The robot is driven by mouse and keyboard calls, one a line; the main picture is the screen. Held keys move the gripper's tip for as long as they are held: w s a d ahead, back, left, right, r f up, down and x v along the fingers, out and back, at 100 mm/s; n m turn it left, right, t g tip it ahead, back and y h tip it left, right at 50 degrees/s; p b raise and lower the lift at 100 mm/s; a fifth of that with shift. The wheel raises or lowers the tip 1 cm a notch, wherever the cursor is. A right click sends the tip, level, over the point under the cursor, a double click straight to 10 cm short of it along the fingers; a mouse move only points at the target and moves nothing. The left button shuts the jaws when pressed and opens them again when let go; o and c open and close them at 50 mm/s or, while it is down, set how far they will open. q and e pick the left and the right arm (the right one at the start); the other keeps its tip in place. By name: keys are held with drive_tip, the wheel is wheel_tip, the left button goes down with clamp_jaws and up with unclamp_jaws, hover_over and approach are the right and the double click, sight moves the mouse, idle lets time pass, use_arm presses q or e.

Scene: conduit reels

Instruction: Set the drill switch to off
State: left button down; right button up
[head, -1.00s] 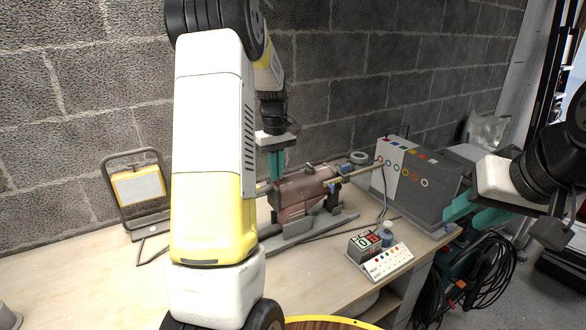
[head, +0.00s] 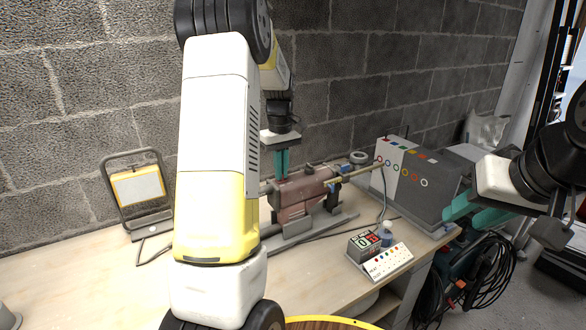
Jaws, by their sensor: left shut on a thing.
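The drill (head: 303,192), a reddish-brown machine body, is clamped in a grey stand on the bench, with a brass-coloured rod toward the right. My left gripper (head: 281,174) points straight down at the left part of the drill's top. Its teal fingers are close together, shut on a small part there. That part sits where the drill switch would be, but the fingers hide it and its setting cannot be read. My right gripper (head: 468,216) is at the right, away from the drill, with its teal fingers apart and empty.
A grey box with coloured rings (head: 415,182) stands right of the drill. In front are a small counter display (head: 364,243) and a white panel with coloured buttons (head: 386,264). A work lamp (head: 138,188) stands at the left.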

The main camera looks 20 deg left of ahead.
use_arm(q)
drive_tip(key=c, duration=1.6)
unclamp_jaws()
drive_tip(key=shift+w+d, duration=0.1)
drive_tip(key=shift+o, duration=0.2)
drive_tip(key=shift+r, duration=0.1)
wheel_tip(320, 180, up, 8)
drive_tip(key=shift+f, duration=0.25)
drive_tip(key=shift+r, duration=0.1)
drive_tip(key=shift+r, duration=0.15)
drive_tip(key=s+d+r+m+t+h, duration=0.1)
drive_tip(key=s+d+r+m+t, duration=0.25)
drive_tip(key=s, duration=0.55)
drive_tip(key=s+d+r+m+t+h, duration=0.1)
drive_tip(key=s+d+r+m, duration=0.25)
drive_tip(key=s+d, duration=0.4)
drive_tip(key=s+d+f+m+t, duration=0.1)
drive_tip(key=s+f+m, duration=0.1)
drive_tip(key=s, duration=0.8)
drive_tip(key=shift+s+d+m+t, duration=0.2)
drive_tip(key=shift+m+t, duration=0.15)
drive_tip(key=shift+m, duration=0.25)
